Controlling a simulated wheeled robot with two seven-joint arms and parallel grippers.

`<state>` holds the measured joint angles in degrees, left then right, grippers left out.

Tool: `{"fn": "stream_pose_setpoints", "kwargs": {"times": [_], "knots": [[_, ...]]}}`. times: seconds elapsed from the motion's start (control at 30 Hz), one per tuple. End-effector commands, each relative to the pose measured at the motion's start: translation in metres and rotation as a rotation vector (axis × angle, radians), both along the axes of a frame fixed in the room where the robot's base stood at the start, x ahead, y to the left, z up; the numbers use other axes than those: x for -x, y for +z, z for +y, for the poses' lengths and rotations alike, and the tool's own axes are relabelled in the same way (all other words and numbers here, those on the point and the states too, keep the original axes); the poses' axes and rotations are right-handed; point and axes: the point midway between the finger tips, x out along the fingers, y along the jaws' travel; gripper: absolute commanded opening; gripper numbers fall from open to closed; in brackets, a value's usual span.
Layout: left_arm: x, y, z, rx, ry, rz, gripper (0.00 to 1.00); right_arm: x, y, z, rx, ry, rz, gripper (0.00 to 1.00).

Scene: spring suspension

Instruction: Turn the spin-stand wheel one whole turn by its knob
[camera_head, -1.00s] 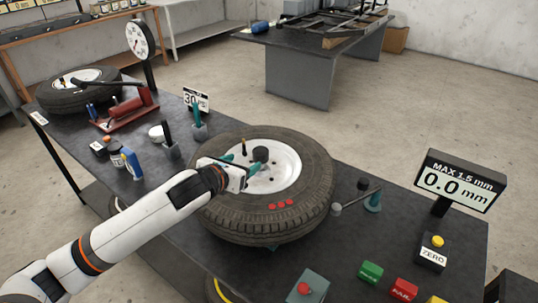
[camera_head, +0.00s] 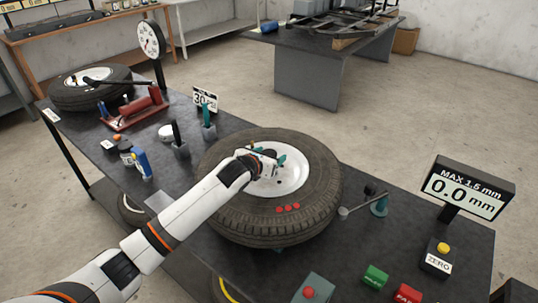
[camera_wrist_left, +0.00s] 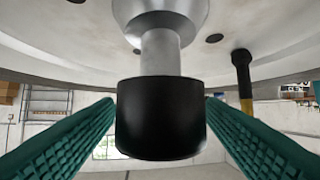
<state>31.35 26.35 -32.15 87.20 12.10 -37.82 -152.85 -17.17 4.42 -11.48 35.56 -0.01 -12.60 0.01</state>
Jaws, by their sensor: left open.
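The spin-stand wheel (camera_head: 230,218) lies flat at the table's front, a black tyre on a white rim. Three red dots mark its near sidewall. My left gripper (camera_head: 270,158) reaches over the rim from the left, near its middle. It is open. In the left wrist view, its teal fingers flank a black cylindrical knob (camera_wrist_left: 160,122) on a grey stem, with a visible gap at the left. I cannot tell whether the right finger touches it. A thinner black stick with a yellowish base (camera_wrist_left: 242,75) stands on the rim beside it. My right gripper is not in view.
A display (camera_head: 466,187) reads 0.0 mm, with a ZERO button box (camera_head: 436,258) below it. Tools, a dial gauge (camera_head: 151,39) and another wheel (camera_head: 62,99) stand on the left.

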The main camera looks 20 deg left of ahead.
Motion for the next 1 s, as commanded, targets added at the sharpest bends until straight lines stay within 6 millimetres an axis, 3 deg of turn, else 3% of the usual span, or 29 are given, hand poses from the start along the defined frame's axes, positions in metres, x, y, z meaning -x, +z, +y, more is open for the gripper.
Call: {"fn": "stream_pose_setpoints", "kwargs": {"times": [0.23, 0.6, 1.0], "knots": [[0.000, 0.000, 0.000, 0.000, 0.000, 0.000, 0.61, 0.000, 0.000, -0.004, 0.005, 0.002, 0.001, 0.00], [0.000, 0.000, 0.000, 0.000, 0.000, 0.000, 0.02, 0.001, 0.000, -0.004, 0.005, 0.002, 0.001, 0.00], [0.000, 0.003, -0.001, -0.001, 0.083, 0.001, 0.02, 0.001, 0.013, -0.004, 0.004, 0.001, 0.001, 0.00]]}}
